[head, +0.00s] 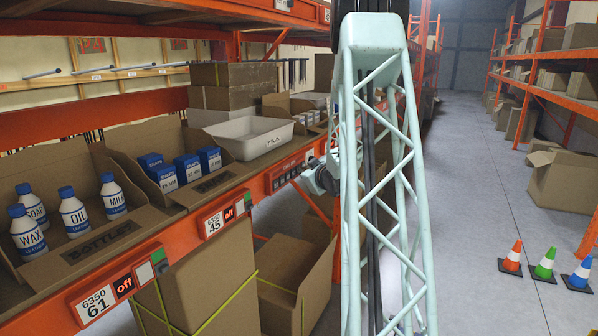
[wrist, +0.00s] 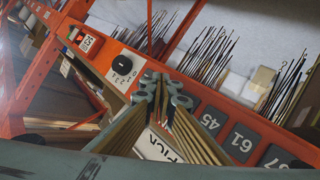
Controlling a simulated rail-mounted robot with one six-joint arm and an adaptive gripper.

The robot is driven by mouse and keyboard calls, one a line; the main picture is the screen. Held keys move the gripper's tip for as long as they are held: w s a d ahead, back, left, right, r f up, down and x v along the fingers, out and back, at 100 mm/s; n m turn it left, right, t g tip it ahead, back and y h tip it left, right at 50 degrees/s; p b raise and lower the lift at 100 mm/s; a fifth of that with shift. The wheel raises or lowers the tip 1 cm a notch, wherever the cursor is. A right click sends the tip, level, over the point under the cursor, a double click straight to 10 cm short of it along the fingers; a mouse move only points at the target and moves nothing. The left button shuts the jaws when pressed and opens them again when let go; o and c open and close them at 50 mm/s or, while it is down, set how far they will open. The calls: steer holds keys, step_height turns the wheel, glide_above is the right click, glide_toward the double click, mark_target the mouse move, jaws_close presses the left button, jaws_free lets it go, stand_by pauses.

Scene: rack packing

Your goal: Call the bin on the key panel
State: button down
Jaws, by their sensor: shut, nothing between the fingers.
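The key panel (head: 287,174) is a row of dark keys on the orange shelf beam in the head view. In the wrist view, its dark square keys include one marked 61 (wrist: 240,142) and one ending in 7 (wrist: 275,160). A black rotary knob (wrist: 122,66) marked 0, 1, 2 is to their left. My gripper (wrist: 166,95) is shut and empty, over the beam between the knob and the keys. It hides part of the panel; I cannot tell whether it touches. In the head view my gripper (head: 318,180) is at the panel's right end, partly behind my arm.
Open cartons hold labelled bottles (head: 75,211) and small blue boxes (head: 187,169); a white bin (head: 248,136) stands behind. Shelf displays marked 61 (head: 98,298) and 45 (head: 212,222) read "off". The aisle floor is open, with three cones (head: 545,262) at right.

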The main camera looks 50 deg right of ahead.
steer(key=shift+s, duration=0.2)
steer(key=shift+s+d+b, duration=0.1)
steer(key=shift+s+b, duration=0.35)
steer(key=shift+s, duration=0.2)
stand_by(0.3)
steer(key=s, duration=0.1)
steer(key=s+b, duration=0.1)
steer(key=s, duration=0.1)
steer(key=s+d, duration=0.1)
steer(key=s, duration=0.1)
stand_by(0.6)
steer(key=shift+w+a, duration=0.1)
stand_by(0.8)
